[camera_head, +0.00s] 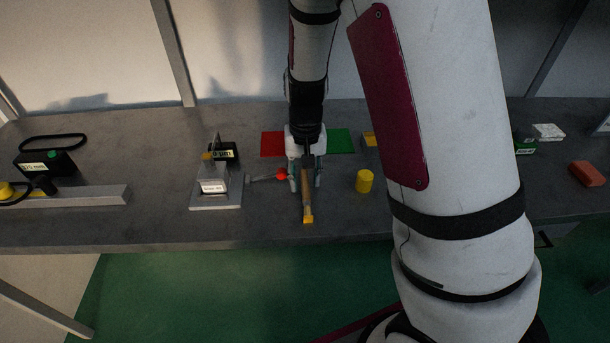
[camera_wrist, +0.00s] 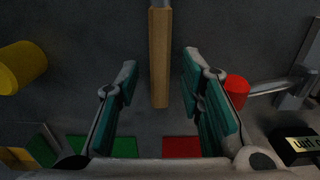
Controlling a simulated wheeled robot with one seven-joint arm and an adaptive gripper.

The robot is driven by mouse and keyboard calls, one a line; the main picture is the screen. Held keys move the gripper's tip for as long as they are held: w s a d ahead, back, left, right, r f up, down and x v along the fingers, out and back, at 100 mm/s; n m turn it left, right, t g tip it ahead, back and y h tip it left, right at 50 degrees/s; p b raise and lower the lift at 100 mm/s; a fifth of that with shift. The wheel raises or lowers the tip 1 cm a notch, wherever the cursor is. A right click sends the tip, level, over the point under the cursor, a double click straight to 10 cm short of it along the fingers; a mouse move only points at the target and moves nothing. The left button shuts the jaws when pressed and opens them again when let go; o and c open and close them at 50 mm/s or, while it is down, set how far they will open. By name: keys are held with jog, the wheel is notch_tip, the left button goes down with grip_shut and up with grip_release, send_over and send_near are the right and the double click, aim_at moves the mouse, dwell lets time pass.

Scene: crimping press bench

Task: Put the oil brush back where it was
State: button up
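The oil brush has a wooden handle (camera_head: 306,185) and a yellow head (camera_head: 308,218), which points toward the bench's front edge. In the wrist view its handle (camera_wrist: 159,62) runs between the fingers, with a grey metal part at the top edge and the head out of frame. My gripper (camera_head: 305,180) points down over the bench with its teal-padded fingers on either side of the handle. In the wrist view the gripper (camera_wrist: 160,72) is open, with a gap on both sides of the handle. I cannot tell whether the brush rests fully on the bench.
A press (camera_head: 214,185) stands left, its red-knobbed lever (camera_head: 282,175) close to my gripper. A yellow cylinder (camera_head: 364,181) stands right. Red (camera_head: 272,144) and green (camera_head: 342,141) mats lie behind. A black box (camera_head: 45,163) is far left, a reddish block (camera_head: 587,173) far right.

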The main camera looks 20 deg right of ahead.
aim_at(305, 182)
jog(key=shift+r, duration=0.1)
notch_tip(305, 182, up, 12)
jog(key=s+r+n+t, duration=0.1)
jog(key=s+r+t, duration=0.1)
jog(key=s+r, duration=0.4)
jog(key=s+r+n+t, duration=0.2)
jog(key=s+r, duration=0.4)
jog(key=s, duration=1)
jog(key=shift+a+r+n+t, duration=0.25)
jog(key=shift+r+n+t, duration=0.05)
jog(key=shift+r+t, duration=0.1)
jog(key=shift+d, duration=0.1)
